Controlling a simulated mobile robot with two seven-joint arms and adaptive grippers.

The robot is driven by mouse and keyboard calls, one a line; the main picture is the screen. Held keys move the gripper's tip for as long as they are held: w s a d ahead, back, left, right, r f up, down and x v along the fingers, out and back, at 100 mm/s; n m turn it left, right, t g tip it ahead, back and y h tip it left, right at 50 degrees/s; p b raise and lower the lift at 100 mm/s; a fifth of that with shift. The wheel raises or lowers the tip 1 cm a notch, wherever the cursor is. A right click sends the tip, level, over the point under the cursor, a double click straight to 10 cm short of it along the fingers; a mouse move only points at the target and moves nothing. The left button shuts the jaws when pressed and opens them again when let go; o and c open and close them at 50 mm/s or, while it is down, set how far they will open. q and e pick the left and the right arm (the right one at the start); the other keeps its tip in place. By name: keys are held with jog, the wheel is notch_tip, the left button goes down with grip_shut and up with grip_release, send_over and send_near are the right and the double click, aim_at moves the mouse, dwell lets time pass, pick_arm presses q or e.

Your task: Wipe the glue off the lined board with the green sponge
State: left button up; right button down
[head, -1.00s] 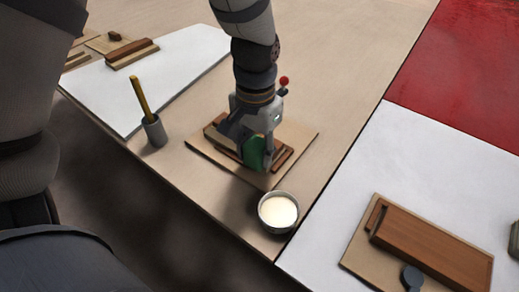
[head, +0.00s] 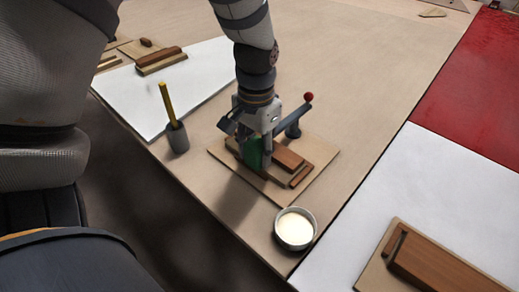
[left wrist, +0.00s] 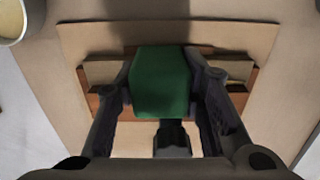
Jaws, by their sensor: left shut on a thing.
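The green sponge (head: 252,152) is between the fingers of my left gripper (head: 257,154), which is shut on it. In the left wrist view the sponge (left wrist: 160,85) fills the space between both fingers. The gripper is low over the tan lined board (head: 226,163), over the left part of the brown wooden pieces on it. I cannot tell whether the sponge touches the wood. A brown block (head: 289,160) and a thin strip (head: 300,176) show right of the gripper. No glue can be made out on the board; the sponge and gripper hide part of it. My right gripper is out of view.
A bowl of cream-coloured stuff (head: 295,228) stands near the table edge, in front of the board. A red-knobbed lever (head: 308,98) rises behind the gripper. A grey cup with a yellow stick (head: 177,137) stands left. Another wooden assembly (head: 440,265) lies at lower right.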

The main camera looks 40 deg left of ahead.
pick_arm(q)
notch_tip(320, 180, up, 7)
dwell(0.4)
